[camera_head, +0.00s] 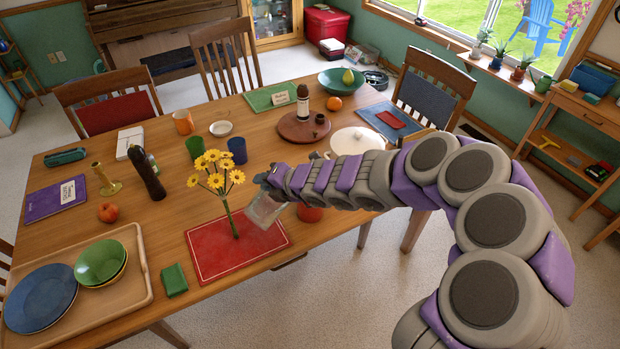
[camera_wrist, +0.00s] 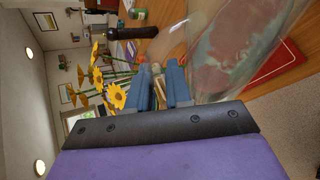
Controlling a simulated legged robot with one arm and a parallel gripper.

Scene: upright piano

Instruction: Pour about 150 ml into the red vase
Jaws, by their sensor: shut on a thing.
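My gripper (camera_head: 266,184) is shut on a clear glass container (camera_head: 265,209), held over the right part of the red mat (camera_head: 210,260). The container looks tilted in the wrist view (camera_wrist: 245,45), where my gripper's blue fingers (camera_wrist: 165,82) meet its side. I cannot tell how much liquid is in it. A red vessel (camera_head: 310,214), possibly the red vase, is partly hidden under my arm, right of the container. Yellow flowers (camera_head: 214,172) stand on the mat just left of the container; they also show in the wrist view (camera_wrist: 103,85). No vase around their stems is distinct.
Blue (camera_head: 237,150) and green (camera_head: 195,148) cups stand behind the flowers. A dark pepper mill (camera_head: 147,174) and a tray (camera_head: 140,265) with plates are left. A white pot (camera_head: 357,140) is behind my arm. A green folded cloth (camera_head: 174,279) lies left of the mat.

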